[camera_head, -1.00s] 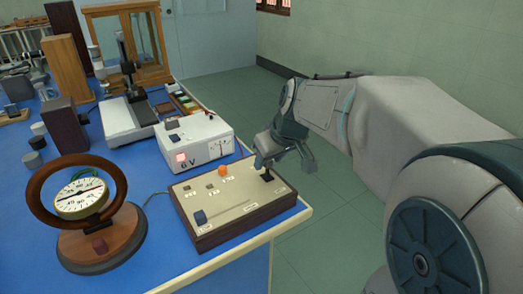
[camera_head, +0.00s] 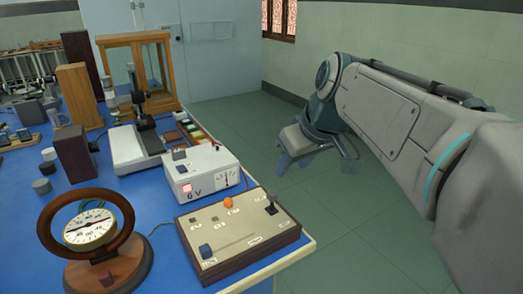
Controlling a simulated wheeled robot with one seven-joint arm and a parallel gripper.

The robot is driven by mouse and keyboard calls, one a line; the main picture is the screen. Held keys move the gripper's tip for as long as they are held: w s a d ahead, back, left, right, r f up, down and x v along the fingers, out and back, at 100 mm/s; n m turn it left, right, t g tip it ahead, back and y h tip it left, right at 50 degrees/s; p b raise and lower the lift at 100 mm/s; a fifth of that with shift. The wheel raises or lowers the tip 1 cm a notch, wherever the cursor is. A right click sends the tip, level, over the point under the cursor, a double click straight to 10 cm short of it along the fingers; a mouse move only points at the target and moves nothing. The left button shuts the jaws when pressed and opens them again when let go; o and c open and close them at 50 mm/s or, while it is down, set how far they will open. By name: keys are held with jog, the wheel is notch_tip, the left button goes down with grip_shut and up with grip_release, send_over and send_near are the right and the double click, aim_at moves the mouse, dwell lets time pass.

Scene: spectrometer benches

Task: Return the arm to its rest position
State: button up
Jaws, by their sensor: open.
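My gripper (camera_head: 314,166) hangs at the end of my arm, right of the blue bench and over the green floor. Its fingers point down and spread apart, with nothing seen between them. It is clear of the switch box (camera_head: 240,235), whose black lever (camera_head: 271,208) stands up at its right end. My arm stretches from the right edge of the picture, bends at a raised wrist joint, and drops to the gripper.
The blue bench (camera_head: 160,270) fills the left. It bears a white 6 V supply (camera_head: 199,172), a round dial instrument with a wooden ring (camera_head: 91,229), dark blocks and a glass-sided wooden case (camera_head: 142,55). Green tiled floor (camera_head: 310,235) lies open right of the bench.

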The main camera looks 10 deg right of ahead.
jog(key=s+a+f+m+g+h+p, duration=0.1)
jog(key=s+a+f+m+g+p, duration=0.1)
jog(key=s+p, duration=0.9)
jog(key=a+m+p, duration=0.1)
jog(key=p, duration=0.2)
jog(key=shift+a+f+m+g+h+p, duration=0.15)
jog(key=shift+a+m+g+h+p, duration=0.15)
jog(key=shift+m+h+p, duration=0.1)
jog(key=shift+c, duration=0.3)
dwell(0.8)
